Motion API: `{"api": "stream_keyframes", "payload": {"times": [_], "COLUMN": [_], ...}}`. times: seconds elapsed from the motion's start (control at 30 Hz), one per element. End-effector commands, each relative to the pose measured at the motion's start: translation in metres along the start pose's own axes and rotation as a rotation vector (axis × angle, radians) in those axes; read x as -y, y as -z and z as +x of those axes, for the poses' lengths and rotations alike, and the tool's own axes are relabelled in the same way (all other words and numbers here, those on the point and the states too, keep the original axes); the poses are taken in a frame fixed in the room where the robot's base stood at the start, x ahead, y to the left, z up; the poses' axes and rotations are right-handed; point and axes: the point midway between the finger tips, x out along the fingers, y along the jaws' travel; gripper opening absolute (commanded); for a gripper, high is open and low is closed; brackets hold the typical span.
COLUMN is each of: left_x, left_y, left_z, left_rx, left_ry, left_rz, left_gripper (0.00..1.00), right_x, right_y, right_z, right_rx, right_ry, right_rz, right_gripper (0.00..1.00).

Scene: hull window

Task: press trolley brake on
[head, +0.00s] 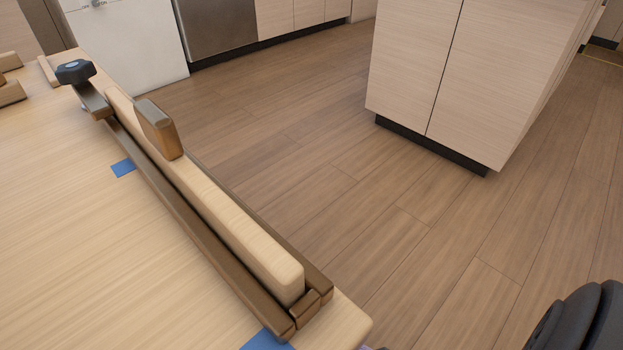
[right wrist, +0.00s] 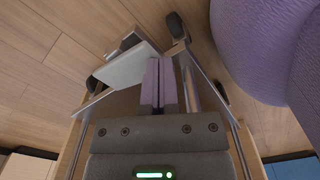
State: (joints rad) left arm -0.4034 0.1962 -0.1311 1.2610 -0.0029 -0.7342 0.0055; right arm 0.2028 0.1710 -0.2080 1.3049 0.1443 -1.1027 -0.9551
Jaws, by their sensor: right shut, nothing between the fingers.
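My right gripper (right wrist: 160,62) shows in the right wrist view with its two purple fingers together and nothing between them. It points down towards the low part of what looks like a trolley, with metal legs (right wrist: 190,72) and dark caster wheels (right wrist: 177,26). A pale grey flat plate (right wrist: 128,66) lies just left of the fingertips; I cannot tell whether it is the brake pedal or whether the fingers touch it. The brake's state cannot be read. My left gripper is in neither view.
In the head view a wooden worktop (head: 60,220) carries a long rail assembly (head: 215,215) with a black knob (head: 75,72) along its right edge. Blue tape (head: 123,168) marks the top. A pale cabinet block (head: 440,80) stands at the back right. Wooden floor (head: 330,190) between is clear.

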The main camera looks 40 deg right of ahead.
Motion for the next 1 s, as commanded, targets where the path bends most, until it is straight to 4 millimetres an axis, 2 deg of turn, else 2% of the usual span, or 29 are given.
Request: {"api": "stream_keyframes", "payload": {"times": [0.6, 1.0], "left_x": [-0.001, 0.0], "left_y": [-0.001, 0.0], "left_z": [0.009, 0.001], "left_rx": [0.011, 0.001], "left_ry": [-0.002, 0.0], "left_rz": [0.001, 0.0], "left_gripper": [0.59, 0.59], "right_x": [0.0, 0.0], "right_y": [0.0, 0.0], "right_z": [0.019, 0.013], "right_rx": [0.0, 0.0], "right_ry": [0.0, -0.001], "right_rz": [0.001, 0.0], "right_gripper": [0.0, 0.0]}}
